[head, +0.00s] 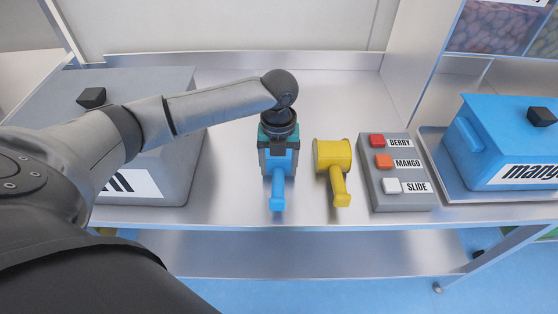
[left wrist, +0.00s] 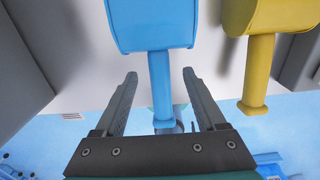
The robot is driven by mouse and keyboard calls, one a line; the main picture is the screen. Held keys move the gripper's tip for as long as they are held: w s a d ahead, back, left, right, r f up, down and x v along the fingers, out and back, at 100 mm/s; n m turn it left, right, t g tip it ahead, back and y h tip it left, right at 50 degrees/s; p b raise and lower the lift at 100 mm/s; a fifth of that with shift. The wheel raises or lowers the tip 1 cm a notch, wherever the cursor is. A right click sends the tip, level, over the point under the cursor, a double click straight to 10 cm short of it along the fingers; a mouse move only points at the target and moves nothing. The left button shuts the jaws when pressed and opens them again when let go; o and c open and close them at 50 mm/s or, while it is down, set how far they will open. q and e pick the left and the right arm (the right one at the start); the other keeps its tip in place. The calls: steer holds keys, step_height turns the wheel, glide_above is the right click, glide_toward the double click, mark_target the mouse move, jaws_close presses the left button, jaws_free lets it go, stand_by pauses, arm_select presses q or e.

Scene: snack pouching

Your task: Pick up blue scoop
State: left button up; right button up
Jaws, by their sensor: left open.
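The blue scoop (head: 278,185) lies on the metal counter in the head view, its handle toward the front edge. My left gripper (head: 278,160) is above it and hides part of its bowl. In the left wrist view the left gripper (left wrist: 158,95) is open, with one finger on each side of the blue scoop's handle (left wrist: 160,85). The fingers appear apart from the handle; the height gap is hard to tell. My right gripper is in neither view.
A yellow scoop (head: 334,158) lies just right of the blue one. A grey button box (head: 399,198) stands further right, then a blue mango bin (head: 507,140) on a tray. A grey bin (head: 180,165) stands at the left, partly behind my arm.

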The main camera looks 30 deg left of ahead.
mark_target(278, 175)
arm_select(q)
step_height(278, 175, down, 4)
steer(key=shift+s+f, duration=0.1)
steer(key=shift+f, duration=0.05)
steer(key=shift+c, duration=0.4)
jaws_close()
